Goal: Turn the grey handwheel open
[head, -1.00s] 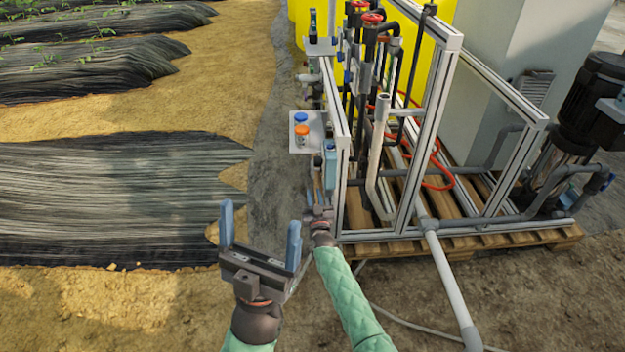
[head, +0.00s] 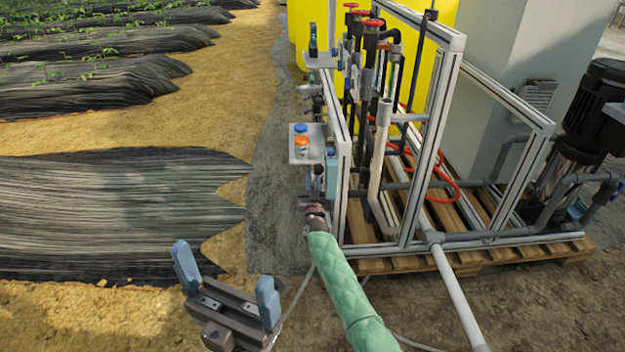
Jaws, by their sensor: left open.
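I cannot make out a grey handwheel in the head view; it may be hidden in the skid's pipework or behind my right gripper. Several red handwheels (head: 372,23) top the upright pipes at the back of the skid frame. My left gripper (head: 226,266) is open and empty, low in the foreground over bare soil, well apart from the skid.
The aluminium frame (head: 429,140) stands on a wooden pallet (head: 470,262). A white pipe (head: 457,290) runs to the front. A black pump (head: 590,110) stands right.

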